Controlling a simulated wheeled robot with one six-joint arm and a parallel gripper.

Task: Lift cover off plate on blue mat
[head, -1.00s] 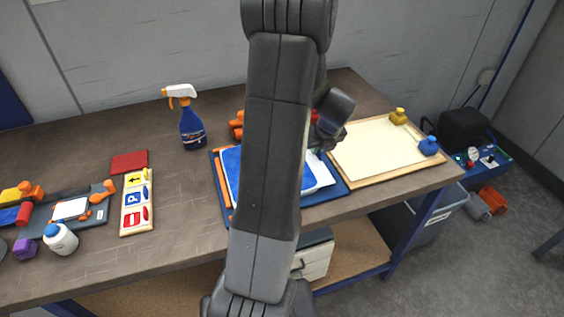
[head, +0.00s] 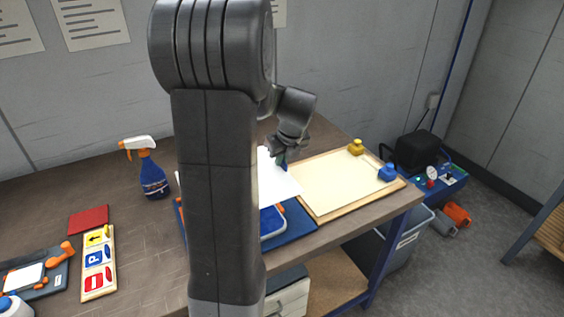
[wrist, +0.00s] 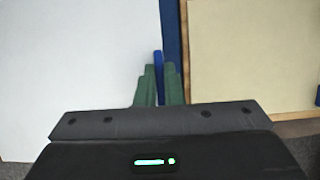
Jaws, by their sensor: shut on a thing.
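The cover (head: 275,182) is a white flat sheet, held tilted above the blue mat (head: 299,217) in the head view. It also fills the left of the wrist view (wrist: 75,70). A blue-and-white rimmed piece, seemingly the plate (head: 272,223), shows below the cover on the mat; most of it is hidden by the cover and my arm. My gripper (head: 281,156) is at the cover's upper right edge. In the wrist view my green fingers (wrist: 158,85) are shut on a slim blue part at the cover's edge.
A cream board in a wooden frame (head: 340,182), with yellow and blue knobs, lies right of the mat. A blue spray bottle (head: 152,178) stands at the left. A sign strip (head: 97,262) and a red square (head: 88,220) lie farther left. Bare tabletop lies between.

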